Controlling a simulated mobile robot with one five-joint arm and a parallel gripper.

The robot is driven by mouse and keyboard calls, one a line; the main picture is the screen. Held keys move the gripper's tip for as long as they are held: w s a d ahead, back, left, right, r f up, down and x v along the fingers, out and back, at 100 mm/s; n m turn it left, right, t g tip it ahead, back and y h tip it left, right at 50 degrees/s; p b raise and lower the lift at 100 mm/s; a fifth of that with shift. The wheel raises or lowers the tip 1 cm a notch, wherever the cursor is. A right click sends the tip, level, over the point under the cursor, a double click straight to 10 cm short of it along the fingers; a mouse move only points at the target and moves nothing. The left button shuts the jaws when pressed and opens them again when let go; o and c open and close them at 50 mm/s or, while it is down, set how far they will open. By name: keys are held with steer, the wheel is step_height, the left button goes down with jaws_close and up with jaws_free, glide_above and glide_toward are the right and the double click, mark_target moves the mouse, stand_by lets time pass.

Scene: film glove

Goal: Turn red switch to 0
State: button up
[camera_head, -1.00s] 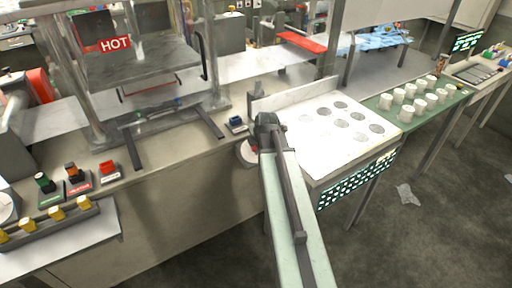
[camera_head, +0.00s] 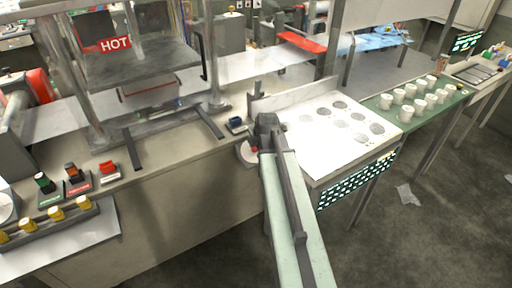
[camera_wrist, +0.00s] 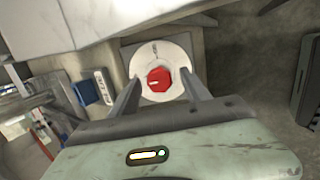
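The red switch (camera_wrist: 159,79) is a round red knob with a pale pointer mark. It sits at the centre of a white dial plate (camera_wrist: 143,58) in the wrist view. Dark markings show at the plate's top edge, too small to read. My gripper (camera_wrist: 157,86) is open, with one finger on each side of the knob; whether they touch it I cannot tell. In the head view my arm covers most of the dial, and part of the white plate (camera_head: 244,154) shows left of my gripper (camera_head: 257,150) on the counter's front face.
A blue switch (camera_head: 236,124) is on the counter to the left of the arm. A press marked HOT (camera_head: 115,44) stands behind.

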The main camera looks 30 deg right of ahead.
steer(key=p+v, duration=0.6)
steer(key=v, duration=0.1)
steer(key=shift+s+r+p, duration=0.2)
steer(key=shift+r+p, duration=0.1)
steer(key=shift+r, duration=0.05)
steer(key=w+a+f+g+y, duration=0.2)
steer(key=a, duration=2)
steer(key=s+a+m+g, duration=0.2)
steer(key=s+m, duration=0.2)
steer(key=m, duration=0.5)
steer(key=s+a+f+m+g, duration=0.1)
steer(key=s+a+m+g, duration=0.1)
steer(key=s+m, duration=0.3)
steer(key=a+m, duration=0.1)
steer(key=m, duration=0.2)
steer(key=shift+f+m, duration=0.2)
steer(key=shift+m, duration=0.2)
